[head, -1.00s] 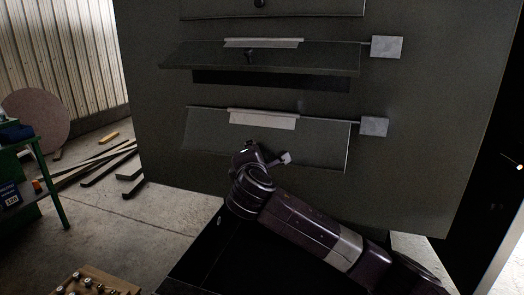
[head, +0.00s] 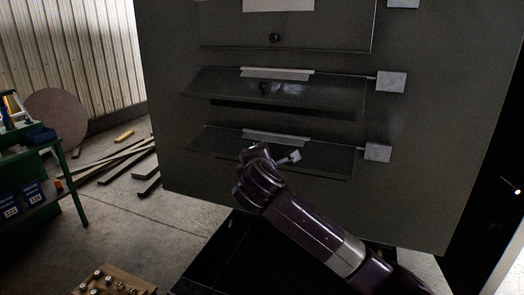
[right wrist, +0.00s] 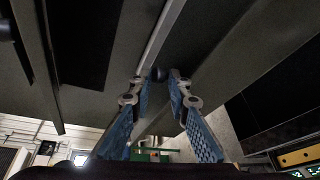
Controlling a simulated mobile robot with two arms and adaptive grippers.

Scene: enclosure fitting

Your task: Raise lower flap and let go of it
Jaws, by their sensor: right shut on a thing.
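The lower flap (head: 222,143) is a dark grey panel on the tall dark enclosure (head: 420,200). It is tilted outward, with a pale strip (head: 275,138) along its top edge and a pale grey block (head: 378,152) at its right end. My right arm reaches up in front of it, and the gripper is largely hidden in the head view. In the right wrist view my right gripper (right wrist: 158,79) has its blue-padded fingers closed in around a small dark knob (right wrist: 158,73) by a panel edge. My left gripper is not in view.
Another flap (head: 220,88) above is also tilted outward over a dark slot. A higher panel with a knob (head: 275,37) lies flat. A green workbench (head: 70,185) stands at left, near planks (head: 120,150) on the floor. A wooden tray (head: 135,283) is at lower left.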

